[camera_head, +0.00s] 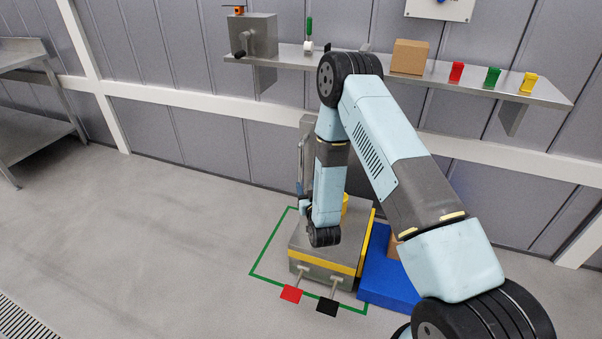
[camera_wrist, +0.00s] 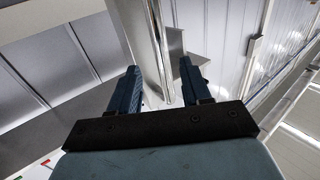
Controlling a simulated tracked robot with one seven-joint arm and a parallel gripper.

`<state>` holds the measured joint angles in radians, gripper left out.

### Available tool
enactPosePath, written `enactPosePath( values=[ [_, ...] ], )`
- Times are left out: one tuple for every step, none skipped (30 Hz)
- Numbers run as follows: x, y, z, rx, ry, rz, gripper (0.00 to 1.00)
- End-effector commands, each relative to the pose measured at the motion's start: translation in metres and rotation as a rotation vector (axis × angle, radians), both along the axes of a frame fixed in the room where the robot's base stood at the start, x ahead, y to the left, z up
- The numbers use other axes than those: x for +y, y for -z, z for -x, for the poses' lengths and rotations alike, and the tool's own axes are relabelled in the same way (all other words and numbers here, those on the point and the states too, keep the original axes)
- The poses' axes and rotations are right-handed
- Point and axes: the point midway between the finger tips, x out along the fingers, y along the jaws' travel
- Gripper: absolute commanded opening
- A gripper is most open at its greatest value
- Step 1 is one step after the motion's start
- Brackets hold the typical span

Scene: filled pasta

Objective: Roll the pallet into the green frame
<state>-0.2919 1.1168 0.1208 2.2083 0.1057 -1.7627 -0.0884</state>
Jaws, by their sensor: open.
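The green frame (camera_head: 270,241) is an outline on the floor. A grey wheeled-looking unit with a yellow stripe (camera_head: 322,258) stands within it, with a red pedal (camera_head: 291,294) and a black pedal (camera_head: 327,307) at its front. A blue pallet-like base (camera_head: 385,287) stands against its right side, partly hidden by my arm; I cannot tell which of the two is the pallet.
A wall shelf (camera_head: 440,80) behind carries a grey machine (camera_head: 253,36), a cardboard box (camera_head: 409,57), and red, green and yellow items. A brown box partly shows on the blue base. A steel table (camera_head: 35,60) stands at left. The floor at left is clear, with a drain grate (camera_head: 20,322).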

Motion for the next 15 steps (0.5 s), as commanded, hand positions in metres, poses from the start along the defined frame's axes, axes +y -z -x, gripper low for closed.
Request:
enactPosePath(
  values=[
    [0.002, -0.001, -0.009, -0.003, 0.001, -0.001, 0.48],
    [0.003, -0.001, -0.015, -0.003, 0.000, -0.001, 0.48],
    [0.005, -0.001, -0.022, -0.003, 0.000, -0.001, 0.48],
    [0.006, -0.001, -0.027, -0.002, 0.000, 0.000, 0.48],
    [0.007, -0.001, -0.032, -0.003, 0.000, -0.001, 0.48],
    [0.009, -0.001, -0.039, -0.002, 0.000, 0.000, 0.48],
    [0.010, -0.001, -0.044, -0.003, 0.000, 0.000, 0.48],
    [0.011, -0.001, -0.049, -0.002, 0.000, 0.000, 0.48],
    [0.013, -0.001, -0.055, -0.002, 0.000, 0.000, 0.48],
    [0.014, -0.001, -0.060, -0.002, 0.001, 0.000, 0.48],
    [0.015, -0.001, -0.064, -0.001, 0.000, 0.001, 0.48],
    [0.016, -0.001, -0.069, -0.001, 0.001, 0.001, 0.48],
    [0.017, 0.000, -0.073, -0.001, 0.001, 0.001, 0.48],
    [0.018, 0.000, -0.076, -0.001, 0.000, 0.001, 0.48],
    [0.019, 0.000, -0.079, 0.000, 0.000, 0.001, 0.48]
  ],
)
